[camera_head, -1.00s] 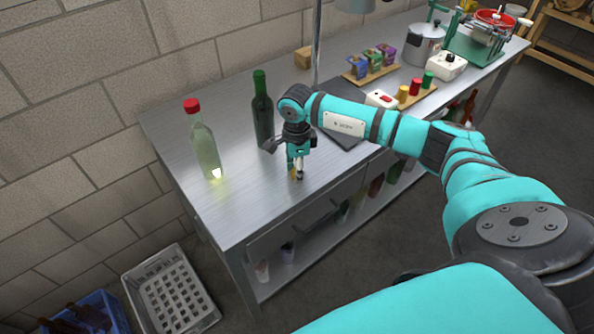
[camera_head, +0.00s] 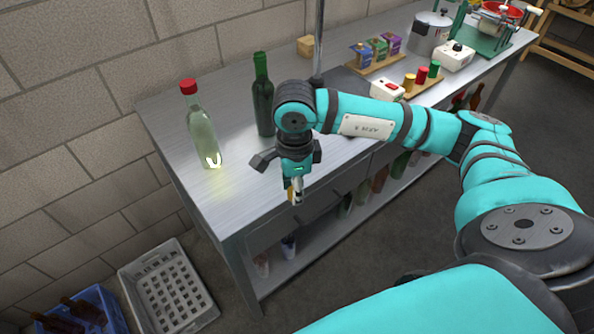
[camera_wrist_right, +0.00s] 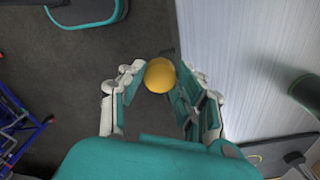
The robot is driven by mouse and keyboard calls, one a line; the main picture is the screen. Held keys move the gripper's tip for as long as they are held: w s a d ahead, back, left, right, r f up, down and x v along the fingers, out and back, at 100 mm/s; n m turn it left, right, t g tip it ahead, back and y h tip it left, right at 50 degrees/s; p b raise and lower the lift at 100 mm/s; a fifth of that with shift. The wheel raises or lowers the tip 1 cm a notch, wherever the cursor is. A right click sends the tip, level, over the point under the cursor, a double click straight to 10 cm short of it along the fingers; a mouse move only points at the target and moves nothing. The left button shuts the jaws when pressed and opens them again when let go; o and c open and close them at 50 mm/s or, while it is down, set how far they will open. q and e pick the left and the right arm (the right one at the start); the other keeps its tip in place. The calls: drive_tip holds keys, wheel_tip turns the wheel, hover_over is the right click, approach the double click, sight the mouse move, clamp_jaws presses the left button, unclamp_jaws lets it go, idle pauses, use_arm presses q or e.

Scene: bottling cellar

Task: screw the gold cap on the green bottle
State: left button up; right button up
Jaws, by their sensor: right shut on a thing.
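The gold cap (camera_wrist_right: 160,75) is between the fingertips of my right gripper (camera_wrist_right: 162,88) in the right wrist view, and the fingers are shut on it. In the head view my right gripper (camera_head: 296,190) points down at the bench's front edge, with a sliver of yellow at its fingers. The green bottle (camera_head: 263,100) stands upright on the bench, behind and left of the gripper and apart from it. Its lower right side is partly hidden by my arm. My left gripper is in neither view.
A clear bottle with a red cap (camera_head: 203,135) stands on the bench (camera_head: 235,185) to the left. Small boxes (camera_head: 377,48), colored caps on a wooden strip (camera_head: 422,76) and a white device (camera_head: 387,90) lie farther right. A grey crate (camera_head: 168,290) is on the floor.

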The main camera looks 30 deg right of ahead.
drive_tip(key=shift+s+a+r, duration=0.15)
drive_tip(key=shift+s+a, duration=0.6)
drive_tip(key=shift+s, duration=0.25)
